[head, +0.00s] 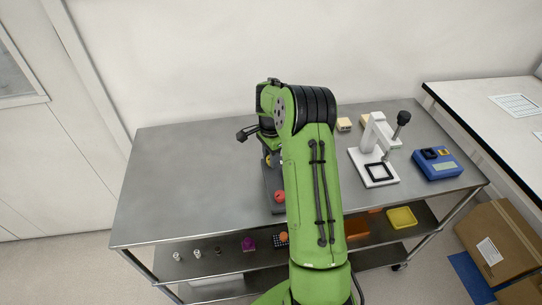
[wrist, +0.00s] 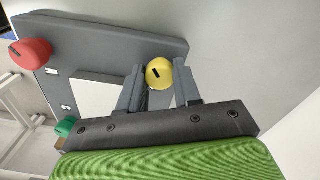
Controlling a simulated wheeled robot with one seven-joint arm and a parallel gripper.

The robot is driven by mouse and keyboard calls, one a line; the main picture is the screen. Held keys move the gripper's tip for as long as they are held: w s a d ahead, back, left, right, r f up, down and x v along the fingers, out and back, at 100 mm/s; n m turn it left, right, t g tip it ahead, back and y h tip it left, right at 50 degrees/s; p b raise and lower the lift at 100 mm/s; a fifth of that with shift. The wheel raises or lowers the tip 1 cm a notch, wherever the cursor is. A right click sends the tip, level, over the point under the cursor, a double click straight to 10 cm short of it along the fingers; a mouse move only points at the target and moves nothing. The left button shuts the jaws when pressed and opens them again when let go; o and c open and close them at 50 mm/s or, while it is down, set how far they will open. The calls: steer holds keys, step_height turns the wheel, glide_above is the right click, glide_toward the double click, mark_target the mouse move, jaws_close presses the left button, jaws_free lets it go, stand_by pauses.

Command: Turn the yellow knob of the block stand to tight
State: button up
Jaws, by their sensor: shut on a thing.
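The yellow knob (wrist: 159,73) sits near the edge of the grey block stand (wrist: 110,28) in the wrist view, with a short dark mark on its face. My gripper (wrist: 160,84) has one finger on each side of the knob and is shut on it. In the head view the stand (head: 270,192) is partly hidden behind my green arm, and a small part of the yellow knob (head: 268,160) shows beside the arm. A red knob (wrist: 30,53) and a green knob (wrist: 65,127) are also on the stand. I cannot read the tight marking.
A white press-like device (head: 377,150) and a blue device (head: 437,163) stand right of my arm on the steel table (head: 190,180). The table's left part is clear. A lower shelf holds small items and a yellow tray (head: 401,218).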

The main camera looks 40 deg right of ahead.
steer(key=shift+w+r, duration=0.1)
steer(key=o, duration=1.1)
steer(key=shift+c, duration=0.2)
step_height(320, 180, up, 16)
steer(key=p, duration=0.3)
steer(key=shift+f, duration=0.2)
